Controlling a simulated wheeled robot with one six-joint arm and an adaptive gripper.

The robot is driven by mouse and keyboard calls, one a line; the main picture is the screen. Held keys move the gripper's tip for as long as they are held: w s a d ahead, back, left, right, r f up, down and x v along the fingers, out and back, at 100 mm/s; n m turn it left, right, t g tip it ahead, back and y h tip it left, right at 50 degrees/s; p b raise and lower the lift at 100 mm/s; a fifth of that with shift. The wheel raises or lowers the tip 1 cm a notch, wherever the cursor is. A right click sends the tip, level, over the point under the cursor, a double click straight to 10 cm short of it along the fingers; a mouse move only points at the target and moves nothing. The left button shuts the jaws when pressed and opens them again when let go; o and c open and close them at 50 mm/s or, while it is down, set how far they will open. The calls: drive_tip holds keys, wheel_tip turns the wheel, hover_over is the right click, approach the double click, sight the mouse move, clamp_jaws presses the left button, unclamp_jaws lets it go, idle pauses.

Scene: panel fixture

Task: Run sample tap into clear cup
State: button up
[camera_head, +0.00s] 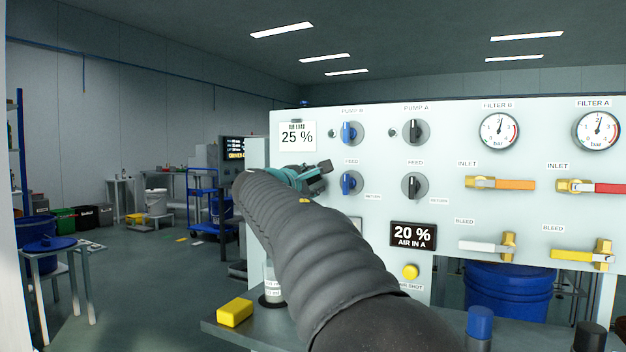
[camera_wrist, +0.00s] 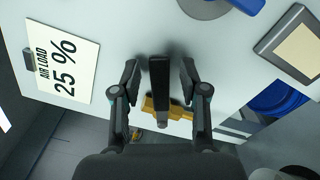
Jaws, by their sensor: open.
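My gripper (camera_head: 318,174) is raised in front of the left part of the white panel, below the 25 % card. In the wrist view my gripper (camera_wrist: 160,76) is open, with one finger on each side of a black lever (camera_wrist: 159,82). The lever has a yellow body (camera_wrist: 155,108) behind it and looks like the sample tap's handle. Gaps show between it and both fingers. In the head view my arm hides the tap. A clear container (camera_head: 272,287) with a white label, likely the cup, stands on a dark round base on the bench, partly hidden by my arm.
A yellow block (camera_head: 235,312) lies on the grey bench (camera_head: 262,333) left of the container. The panel (camera_head: 455,135) carries knobs, gauges and valve levers to the right. A yellow button (camera_head: 410,271) sits under the 20 % display (camera_head: 413,235).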

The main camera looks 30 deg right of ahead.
drive_tip(key=shift+w, duration=0.1)
clamp_jaws()
drive_tip(key=f+m+b, duration=0.1)
drive_tip(key=b, duration=0.1)
drive_tip(key=shift+d+f+b, duration=0.1)
drive_tip(key=shift+f+b, duration=0.1)
drive_tip(key=shift+b, duration=0.2)
drive_tip(key=m+b, duration=0.1)
drive_tip(key=b, duration=0.1)
drive_tip(key=f+m+b, duration=0.1)
drive_tip(key=m, duration=0.1)
drive_tip(key=f+m+b, duration=0.1)
drive_tip(key=b, duration=0.1)
drive_tip(key=shift+s+d+m+b, duration=0.15)
drive_tip(key=shift+s+m+b, duration=0.15)
drive_tip(key=shift+b, duration=0.05)
unclamp_jaws()
drive_tip(key=shift+r, duration=0.1)
